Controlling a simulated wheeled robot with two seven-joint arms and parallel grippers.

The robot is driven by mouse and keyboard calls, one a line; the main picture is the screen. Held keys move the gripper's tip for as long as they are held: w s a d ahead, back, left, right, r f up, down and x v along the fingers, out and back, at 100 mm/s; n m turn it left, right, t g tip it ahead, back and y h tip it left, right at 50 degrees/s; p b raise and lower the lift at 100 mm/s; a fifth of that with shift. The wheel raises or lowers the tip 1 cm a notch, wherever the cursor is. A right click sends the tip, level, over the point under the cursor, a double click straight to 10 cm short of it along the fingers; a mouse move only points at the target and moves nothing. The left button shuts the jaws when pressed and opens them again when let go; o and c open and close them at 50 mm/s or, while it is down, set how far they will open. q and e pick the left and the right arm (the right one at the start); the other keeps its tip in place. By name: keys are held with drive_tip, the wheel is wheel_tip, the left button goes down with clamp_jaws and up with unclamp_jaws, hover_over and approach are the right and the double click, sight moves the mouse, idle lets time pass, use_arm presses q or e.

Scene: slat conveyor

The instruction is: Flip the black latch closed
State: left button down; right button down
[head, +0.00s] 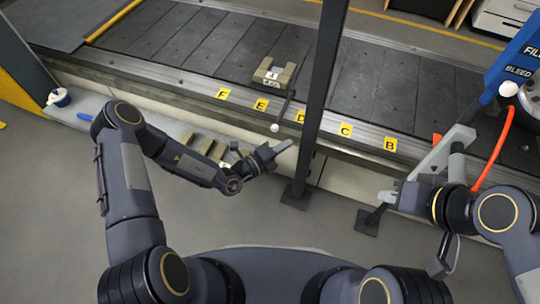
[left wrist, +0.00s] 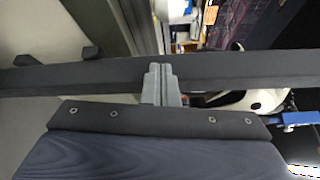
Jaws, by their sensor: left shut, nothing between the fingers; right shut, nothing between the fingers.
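No part is clearly recognisable as the black latch. A thin dark lever with a pale ball end (head: 275,128) sticks out over the conveyor's front rail near the letters E and D; I cannot tell whether it is the latch. My left gripper (head: 285,146) is shut and empty, just below and right of that ball and apart from it. In the left wrist view its closed grey fingers (left wrist: 158,84) show in front of a dark bar (left wrist: 240,70). My right gripper (head: 386,197) is shut and empty, low in front of the conveyor at the right.
A dark upright post (head: 322,90) stands just right of my left gripper. A beige block (head: 273,74) sits on the slat conveyor (head: 190,40). Several blocks (head: 205,147) lie on the lower ledge. A blue FILL/BLEED panel (head: 518,60) and a red hose (head: 494,150) are at right.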

use_arm(q)
drive_tip(key=w+a, duration=0.1)
drive_tip(key=w+a+b, duration=0.1)
drive_tip(key=shift+w+a+r, duration=0.25)
drive_tip(key=shift+w+r, duration=0.1)
drive_tip(key=shift+w, duration=0.05)
drive_tip(key=shift+a, duration=0.15)
